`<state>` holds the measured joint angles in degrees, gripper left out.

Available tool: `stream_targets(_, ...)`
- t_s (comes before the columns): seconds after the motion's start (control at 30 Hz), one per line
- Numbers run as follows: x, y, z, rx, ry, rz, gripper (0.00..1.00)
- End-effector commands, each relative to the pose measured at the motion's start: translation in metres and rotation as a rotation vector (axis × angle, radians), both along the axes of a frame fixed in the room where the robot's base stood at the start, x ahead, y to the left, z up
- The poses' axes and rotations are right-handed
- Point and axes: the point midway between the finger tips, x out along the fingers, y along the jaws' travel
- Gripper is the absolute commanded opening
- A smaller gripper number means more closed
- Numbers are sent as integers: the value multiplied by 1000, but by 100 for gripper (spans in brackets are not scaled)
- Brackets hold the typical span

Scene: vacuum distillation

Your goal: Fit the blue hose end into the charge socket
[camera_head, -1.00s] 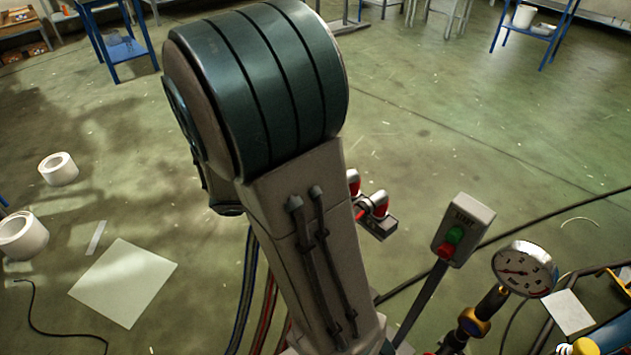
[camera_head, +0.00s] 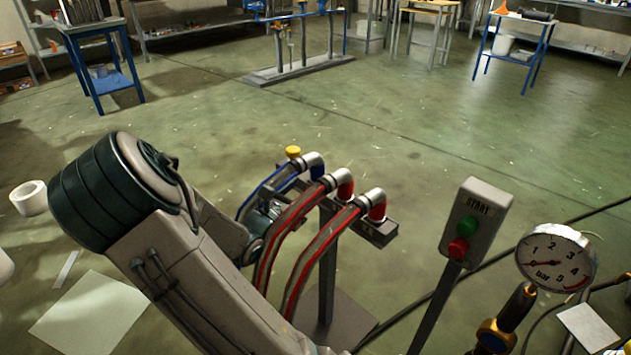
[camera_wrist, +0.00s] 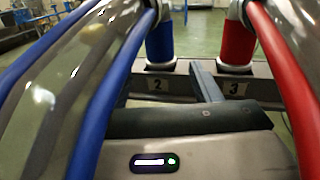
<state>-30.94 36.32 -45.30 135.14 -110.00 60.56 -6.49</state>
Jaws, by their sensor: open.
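In the head view, a blue hose end (camera_head: 308,163) with a metal elbow sits at the left of a dark holder rail (camera_head: 378,233), beside two red hose ends. In the wrist view, a blue hose end (camera_wrist: 160,35) stands upright at the place marked 2. My gripper (camera_wrist: 160,85) is open, low in front of the rail. One finger shows between the places marked 2 and 3; the other is mostly hidden behind blue hose. In the head view the hoses and my arm largely hide the gripper. I cannot identify the charge socket.
Red hose ends (camera_head: 338,183) stand close by; one is at place 3 in the wrist view (camera_wrist: 237,40). A yellow knob (camera_head: 293,152) is behind the blue elbow. A start button box (camera_head: 475,220) and pressure gauge (camera_head: 556,257) stand right. Open floor lies behind.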

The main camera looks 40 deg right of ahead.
Motion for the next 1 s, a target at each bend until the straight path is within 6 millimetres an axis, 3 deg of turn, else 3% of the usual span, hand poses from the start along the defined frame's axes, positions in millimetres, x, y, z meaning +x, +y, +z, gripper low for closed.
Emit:
stream_targets(0.27, 7, -23, -1, 0, -2, -2, 58)
stream_targets(0.53, 18, -61, -1, -2, -2, -3, 58)
stream_targets(0.87, 21, -68, 0, 0, -1, 0, 58)
stream_targets(1.0, 21, -68, 0, 0, -1, -1, 19)
